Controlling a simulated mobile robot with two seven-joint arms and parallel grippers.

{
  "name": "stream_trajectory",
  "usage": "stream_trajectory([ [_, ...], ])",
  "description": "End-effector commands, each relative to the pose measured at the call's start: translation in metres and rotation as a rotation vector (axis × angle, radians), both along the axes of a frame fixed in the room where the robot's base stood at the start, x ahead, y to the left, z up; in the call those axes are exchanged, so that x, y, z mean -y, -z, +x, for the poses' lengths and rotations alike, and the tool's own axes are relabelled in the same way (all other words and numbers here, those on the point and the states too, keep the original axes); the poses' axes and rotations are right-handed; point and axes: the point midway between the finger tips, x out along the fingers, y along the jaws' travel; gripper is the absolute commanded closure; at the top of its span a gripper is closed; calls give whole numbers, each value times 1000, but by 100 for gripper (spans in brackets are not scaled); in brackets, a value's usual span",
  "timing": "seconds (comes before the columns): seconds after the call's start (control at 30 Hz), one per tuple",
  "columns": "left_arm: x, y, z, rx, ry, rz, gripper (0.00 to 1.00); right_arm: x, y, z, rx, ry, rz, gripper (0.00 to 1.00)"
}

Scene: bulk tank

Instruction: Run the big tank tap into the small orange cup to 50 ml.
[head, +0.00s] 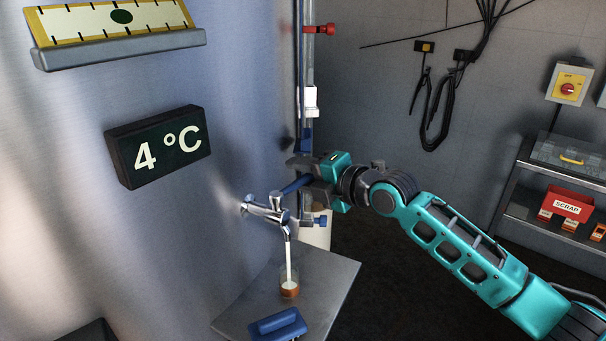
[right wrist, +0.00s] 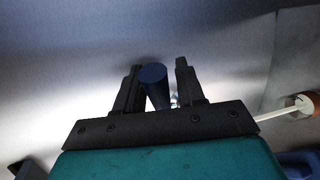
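The metal tank tap (head: 268,209) sticks out of the tank wall, and a white stream runs from its spout into the small orange cup (head: 289,291). The cup stands upright on a grey shelf (head: 244,313), with white liquid in it; its level against any mark is too small to read. My right gripper (head: 299,178) is at the tap's blue lever (head: 291,186). In the right wrist view the lever's end (right wrist: 153,75) sits between the two fingers, with a gap on the right side. The cup (right wrist: 302,104) and stream show there at the right edge. My left gripper is not in view.
A blue object with a handle (head: 277,325) lies on the shelf in front of the cup. A 4 °C display (head: 160,145) and a yellow gauge (head: 112,22) are on the tank. A rack with a red SCRAP bin (head: 567,205) stands far right.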

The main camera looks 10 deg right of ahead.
Motion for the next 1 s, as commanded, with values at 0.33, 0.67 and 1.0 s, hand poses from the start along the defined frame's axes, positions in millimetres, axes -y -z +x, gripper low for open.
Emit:
stream_trajectory([
  [0.33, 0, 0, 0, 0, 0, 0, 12, 1, 0, 0, 0, 0, 0, 52],
  [0.67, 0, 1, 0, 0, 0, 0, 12, 26, -8, -29, 2, 2, -5, 52],
  [1.0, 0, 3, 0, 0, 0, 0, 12, 64, -22, -77, 0, 1, -5, 52],
])
